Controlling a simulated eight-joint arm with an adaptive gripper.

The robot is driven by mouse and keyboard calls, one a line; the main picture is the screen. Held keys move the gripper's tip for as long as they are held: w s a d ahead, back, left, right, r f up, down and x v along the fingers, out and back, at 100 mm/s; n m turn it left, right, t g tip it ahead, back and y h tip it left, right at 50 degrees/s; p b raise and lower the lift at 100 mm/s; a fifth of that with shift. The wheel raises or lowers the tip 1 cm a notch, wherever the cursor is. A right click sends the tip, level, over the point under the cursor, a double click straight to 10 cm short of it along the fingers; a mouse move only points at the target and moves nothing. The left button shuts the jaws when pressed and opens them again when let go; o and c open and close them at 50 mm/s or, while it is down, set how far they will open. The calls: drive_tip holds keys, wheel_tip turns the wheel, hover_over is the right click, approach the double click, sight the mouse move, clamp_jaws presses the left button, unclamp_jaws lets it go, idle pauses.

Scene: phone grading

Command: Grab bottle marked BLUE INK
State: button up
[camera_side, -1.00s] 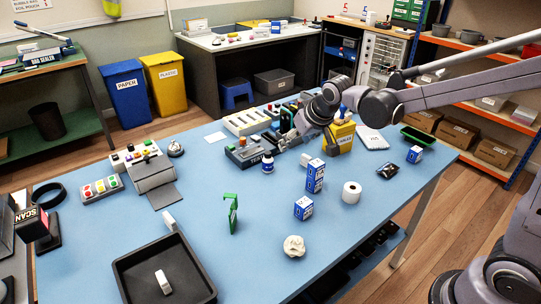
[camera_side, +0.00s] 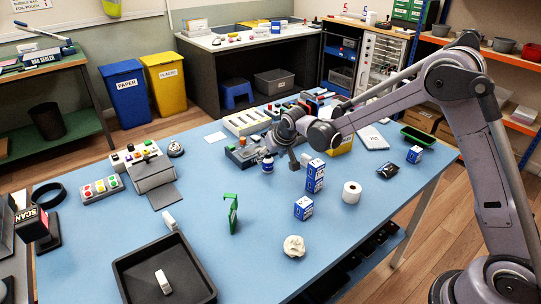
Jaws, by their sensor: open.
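A small bottle (camera_side: 267,166) with a blue and white label stands upright on the blue table, in front of a grey device. Its lettering is too small to read, so I cannot tell whether it says BLUE INK. My gripper (camera_side: 279,159) is open, with its dark fingers just above and to the right of the bottle. One finger reaches down to the right of the bottle; the other is close to its top. I cannot tell whether either touches it.
Two blue-and-white boxes (camera_side: 315,176) (camera_side: 303,208) stand to the right and front. A white roll (camera_side: 351,192) is farther right. A yellow container (camera_side: 343,146) is partly hidden behind my arm. A green upright piece (camera_side: 233,214) and a black tray (camera_side: 128,274) are in front.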

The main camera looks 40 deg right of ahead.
sight(269, 158)
drive_tip(key=shift+d+x, duration=0.15)
drive_tip(key=shift+x, duration=1.3)
drive_tip(key=shift+d+x, duration=0.1)
drive_tip(key=shift+x, duration=1.3)
drive_tip(key=shift+w+r, duration=0.15)
drive_tip(key=shift+w, duration=0.05)
drive_tip(key=c, duration=1.3)
